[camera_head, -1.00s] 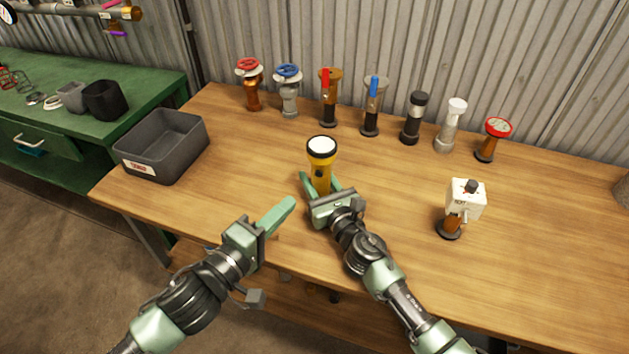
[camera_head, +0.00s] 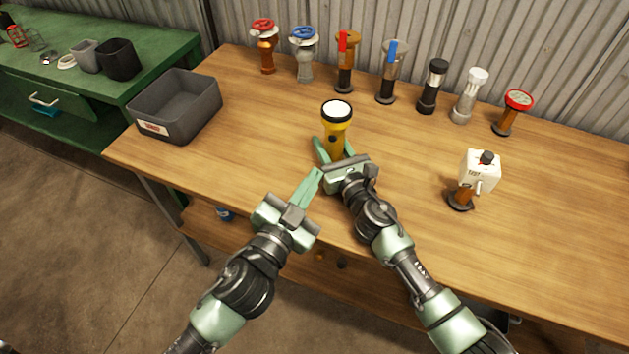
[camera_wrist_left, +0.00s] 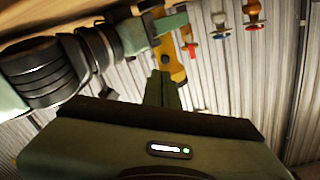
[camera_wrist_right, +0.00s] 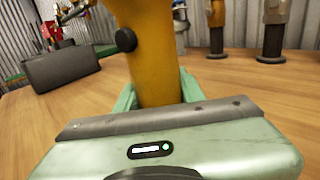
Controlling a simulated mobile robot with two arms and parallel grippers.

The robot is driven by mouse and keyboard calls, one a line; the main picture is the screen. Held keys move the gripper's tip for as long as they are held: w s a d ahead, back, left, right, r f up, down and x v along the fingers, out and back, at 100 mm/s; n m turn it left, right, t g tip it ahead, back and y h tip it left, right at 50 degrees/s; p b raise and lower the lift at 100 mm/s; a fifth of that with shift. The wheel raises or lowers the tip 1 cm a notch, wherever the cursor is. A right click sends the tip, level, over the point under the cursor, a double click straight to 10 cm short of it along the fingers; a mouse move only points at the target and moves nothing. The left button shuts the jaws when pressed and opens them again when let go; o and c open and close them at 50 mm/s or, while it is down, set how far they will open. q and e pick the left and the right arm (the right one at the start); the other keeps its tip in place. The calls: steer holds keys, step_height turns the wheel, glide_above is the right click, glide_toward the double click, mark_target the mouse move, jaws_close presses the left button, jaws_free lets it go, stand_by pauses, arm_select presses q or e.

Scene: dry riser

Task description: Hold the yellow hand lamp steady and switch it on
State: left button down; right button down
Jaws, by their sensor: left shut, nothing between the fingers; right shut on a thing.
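The yellow hand lamp (camera_head: 337,133) stands upright on the wooden bench with its white lens facing up. My right gripper (camera_head: 334,155) is shut around its lower body. In the right wrist view the lamp's yellow barrel (camera_wrist_right: 150,50) stands between the fingers, with a round black button (camera_wrist_right: 125,39) on its side. My left gripper (camera_head: 313,176) is shut and empty, just in front and to the left of the lamp, apart from it.
A dark grey bin (camera_head: 178,107) stands at the bench's left. Several valves and lamps line the back, including a red-wheel valve (camera_head: 265,45). A white box on a stand (camera_head: 479,170) is at the right.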

steer(key=shift+f, duration=0.1)
arm_select(q)
steer(key=shift+w+d+r+m+t+y, duration=0.15)
steer(key=shift+w+d+m+y, duration=0.5)
steer(key=shift+m, duration=1.2)
steer(key=shift+w+f+m+t+y, duration=0.15)
steer(key=shift+w+m, duration=0.95)
steer(key=shift+m, duration=0.7)
steer(key=shift+w+d+r+m+t+y, duration=0.1)
steer(key=shift+w+d+m+y, duration=0.55)
steer(key=shift+m, duration=1.2)
steer(key=shift+w+a+h, duration=0.25)
steer(key=shift+a, duration=0.05)
steer(key=shift+x, duration=1.55)
glide_toward(332, 140)
steer(key=shift+w+d, duration=0.1)
steer(key=shift+w, duration=0.45)
